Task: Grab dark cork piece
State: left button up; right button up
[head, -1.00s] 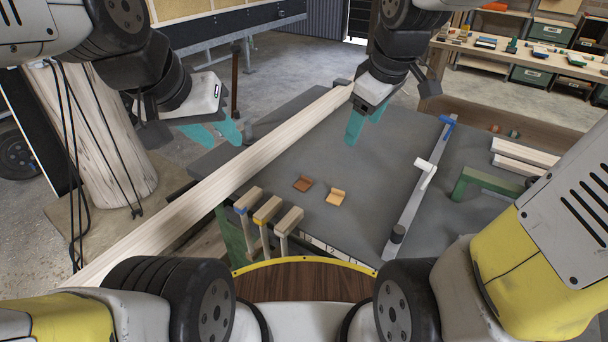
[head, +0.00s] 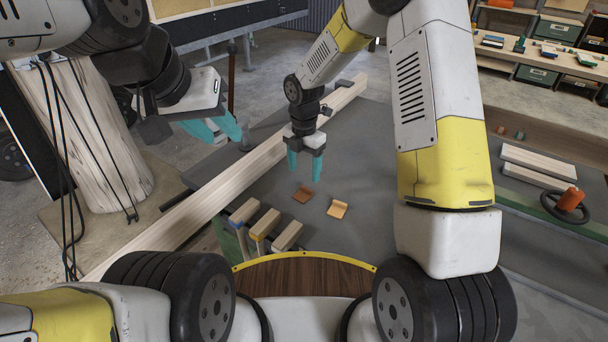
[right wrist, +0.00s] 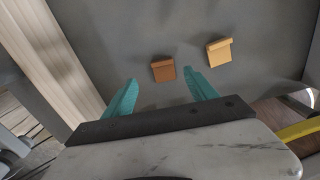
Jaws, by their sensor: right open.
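A long pale wooden beam (head: 235,180) runs diagonally along the table's left side. Several wooden-headed hammers (head: 264,224) hang at the near edge. Pale boards (head: 538,169) and an orange-handled wheel (head: 570,199) lie at the right. The grey table (head: 365,150) is clear around the cork pieces.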

aim_at(304, 194)
jog(key=f, duration=0.4)
jog(key=s+f, duration=0.1)
jog(key=f, duration=0.2)
jog(key=c, duration=1.4)
